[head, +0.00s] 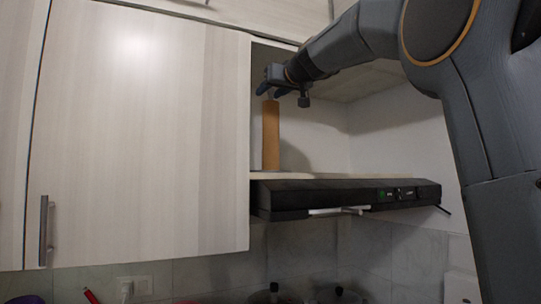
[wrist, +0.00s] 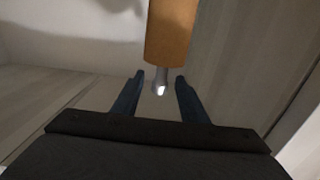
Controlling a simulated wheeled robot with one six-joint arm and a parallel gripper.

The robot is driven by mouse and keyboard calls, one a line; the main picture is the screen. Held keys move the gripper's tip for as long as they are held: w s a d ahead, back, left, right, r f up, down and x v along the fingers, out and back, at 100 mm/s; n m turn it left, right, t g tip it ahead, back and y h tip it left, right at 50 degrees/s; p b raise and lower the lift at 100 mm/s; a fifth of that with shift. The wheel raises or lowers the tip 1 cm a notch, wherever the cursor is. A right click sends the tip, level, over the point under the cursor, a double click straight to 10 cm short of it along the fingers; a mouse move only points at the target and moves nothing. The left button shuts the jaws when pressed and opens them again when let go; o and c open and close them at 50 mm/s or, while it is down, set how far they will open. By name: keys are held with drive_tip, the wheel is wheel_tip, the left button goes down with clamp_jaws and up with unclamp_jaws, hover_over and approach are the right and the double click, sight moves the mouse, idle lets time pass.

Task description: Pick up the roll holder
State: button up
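The roll holder (head: 271,135) is an upright brown cylinder on the shelf of the open cabinet. In the wrist view, its brown body (wrist: 171,32) is at the top and a narrow grey metal end (wrist: 160,86) sticks out from it. My gripper (head: 277,86) is at the top of the roll holder, inside the cabinet opening. In the wrist view, my gripper (wrist: 160,80) has its two dark blue fingers apart, one on either side of the grey end, with visible gaps. I cannot see either finger touching it.
The shelf (head: 310,175) has bare room to the right of the roll holder. A black range hood (head: 340,196) is below the shelf. A pale cabinet door (head: 140,140) with a metal handle (head: 44,230) stands close on the left. The cabinet's top is close above my arm.

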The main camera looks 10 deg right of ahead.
drive_tip(key=shift+c, duration=0.5)
clamp_jaws()
drive_tip(key=shift+r, duration=0.1)
